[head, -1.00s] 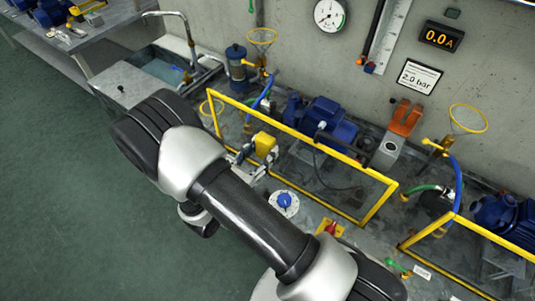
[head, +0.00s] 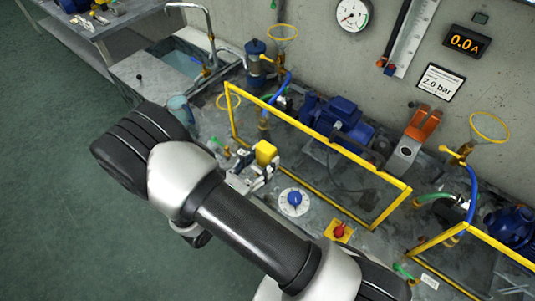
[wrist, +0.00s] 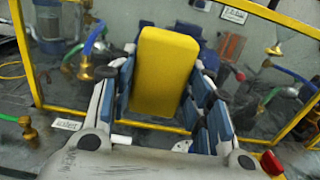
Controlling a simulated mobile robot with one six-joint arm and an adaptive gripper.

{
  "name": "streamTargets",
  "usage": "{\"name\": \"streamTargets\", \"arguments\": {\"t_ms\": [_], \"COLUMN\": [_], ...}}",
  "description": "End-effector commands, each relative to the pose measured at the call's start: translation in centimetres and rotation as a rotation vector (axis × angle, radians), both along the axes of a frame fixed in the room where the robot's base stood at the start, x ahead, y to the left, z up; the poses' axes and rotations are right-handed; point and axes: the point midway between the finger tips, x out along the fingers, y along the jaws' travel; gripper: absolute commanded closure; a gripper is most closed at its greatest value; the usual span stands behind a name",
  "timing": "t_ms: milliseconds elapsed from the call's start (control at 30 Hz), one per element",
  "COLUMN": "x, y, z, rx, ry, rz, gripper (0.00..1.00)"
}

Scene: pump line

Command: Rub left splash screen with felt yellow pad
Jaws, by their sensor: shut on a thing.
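The felt yellow pad (head: 266,153) is a thick yellow block. It stands up between the fingers of my gripper (head: 254,167), which is shut on it. In the wrist view the pad (wrist: 165,70) fills the gap between the blue-lined fingers of my gripper (wrist: 160,100). The left splash screen (head: 320,138) is a clear pane in a yellow frame. The pad is in front of its left part, and its frame also shows in the wrist view (wrist: 23,50). I cannot tell whether pad and pane touch.
A blue pump motor (head: 338,118) stands behind the screen. A white dial with a blue knob (head: 294,201) and a red switch (head: 339,231) are in front of it. A second yellow-framed screen (head: 437,240) is to the right. A sink (head: 180,65) is at the back left.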

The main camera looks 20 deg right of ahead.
Motion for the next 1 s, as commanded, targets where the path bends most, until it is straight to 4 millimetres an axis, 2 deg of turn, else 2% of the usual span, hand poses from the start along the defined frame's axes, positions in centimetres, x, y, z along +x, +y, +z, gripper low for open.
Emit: {"name": "streamTargets", "arguments": {"t_ms": [367, 733, 1000], "x": [-0.2, -1.7, -1.9], "y": [0.3, 2.5, 2.6], "z": [0.0, 0.0, 0.0], "rx": [0.000, 0.000, 0.000], "ry": [0.000, 0.000, 0.000], "rz": [0.000, 0.002, -0.001], "gripper": [0.74, 0.74, 0.74]}}
